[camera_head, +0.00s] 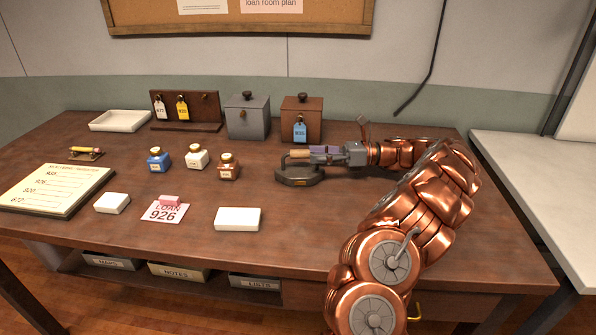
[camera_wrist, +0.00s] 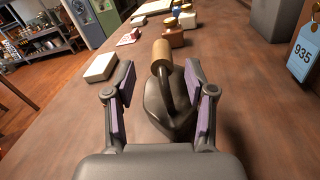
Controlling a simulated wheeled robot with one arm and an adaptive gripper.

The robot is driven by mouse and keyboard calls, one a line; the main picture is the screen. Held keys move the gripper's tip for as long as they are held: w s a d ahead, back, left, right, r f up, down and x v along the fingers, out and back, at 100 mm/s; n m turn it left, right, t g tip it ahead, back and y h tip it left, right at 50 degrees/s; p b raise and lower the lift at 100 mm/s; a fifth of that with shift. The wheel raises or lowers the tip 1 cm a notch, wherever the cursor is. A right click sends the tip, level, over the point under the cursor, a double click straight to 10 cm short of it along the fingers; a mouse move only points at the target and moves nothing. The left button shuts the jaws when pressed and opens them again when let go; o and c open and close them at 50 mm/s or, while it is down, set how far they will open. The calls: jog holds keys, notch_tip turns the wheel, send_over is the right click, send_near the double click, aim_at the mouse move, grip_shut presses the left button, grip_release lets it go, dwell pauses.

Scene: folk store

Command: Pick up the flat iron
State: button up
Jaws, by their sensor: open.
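The flat iron (camera_head: 298,176) is dark grey metal with a light wooden handle, and it stands on the table in the middle right of the head view. In the wrist view the iron (camera_wrist: 155,106) lies straight ahead, with its wooden handle (camera_wrist: 161,56) upper centre. My gripper (camera_head: 305,153) is at the iron, low over the table. In the wrist view my gripper (camera_wrist: 160,78) is open, with one finger on each side of the handle. Gaps show between the fingers and the handle.
A brown box (camera_head: 301,118) with a blue 935 tag and a grey box (camera_head: 247,116) stand behind. Three small bottles, one a brown bottle (camera_head: 229,166), stand to the left. A white block (camera_head: 238,218) lies in front. The table (camera_head: 300,250) is clear at the front right.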

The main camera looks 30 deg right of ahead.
aim_at(309, 154)
jog(key=shift+x, duration=2.4)
jog(key=shift+f, duration=0.15)
jog(key=shift+c, duration=0.2)
grip_shut()
jog(key=shift+w, duration=0.1)
